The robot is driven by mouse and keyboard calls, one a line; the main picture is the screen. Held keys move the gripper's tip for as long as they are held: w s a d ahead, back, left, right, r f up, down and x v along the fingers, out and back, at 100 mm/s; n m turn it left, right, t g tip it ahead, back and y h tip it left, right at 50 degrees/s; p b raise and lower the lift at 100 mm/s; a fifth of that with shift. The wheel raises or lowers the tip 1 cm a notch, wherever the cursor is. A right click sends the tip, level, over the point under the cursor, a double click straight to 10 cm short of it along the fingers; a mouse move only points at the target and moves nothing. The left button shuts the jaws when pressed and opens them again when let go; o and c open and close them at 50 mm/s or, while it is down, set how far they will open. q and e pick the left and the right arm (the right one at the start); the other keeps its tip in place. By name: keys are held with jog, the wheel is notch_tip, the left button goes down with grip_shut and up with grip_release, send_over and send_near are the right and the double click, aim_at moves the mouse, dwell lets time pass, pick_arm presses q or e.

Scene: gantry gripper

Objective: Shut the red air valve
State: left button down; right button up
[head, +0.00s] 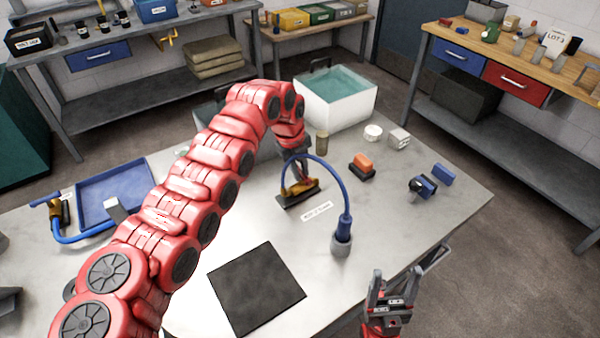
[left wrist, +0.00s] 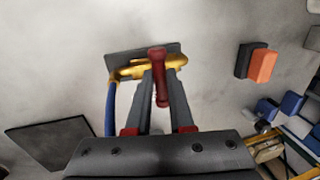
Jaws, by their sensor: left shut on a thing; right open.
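The air valve has a brass-yellow body on a dark base plate (head: 297,197) near the middle of the table. In the left wrist view its yellow body (left wrist: 127,71) lies across a grey plate. A red handle (left wrist: 158,62) rises from the body and runs back between my left fingers. My left gripper (left wrist: 160,85) is shut on this handle. In the head view my left gripper (head: 301,174) is over the valve, and my arm hides the handle. My right gripper (head: 390,287) is open and empty by the table's front right edge.
A blue hose (head: 326,166) arches from the valve to a blue connector (head: 343,229) in a grey socket. Black mat (head: 256,288), orange block (head: 362,162), blue clamp (head: 423,187) and water tub (head: 337,103) stand around. A blue tray (head: 118,187) is left.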

pick_arm(q)
jog(key=shift+s+f, duration=0.1)
jog(key=c, duration=0.8)
grip_release()
jog(key=a+r+p, duration=0.1)
jog(key=r, duration=0.4)
jog(key=s+a+r+p, duration=0.1)
jog(key=r, duration=0.5)
jog(key=r+p, duration=0.2)
jog(key=r, duration=0.4)
jog(key=shift+s+a, duration=0.35)
jog(key=shift+a, duration=0.05)
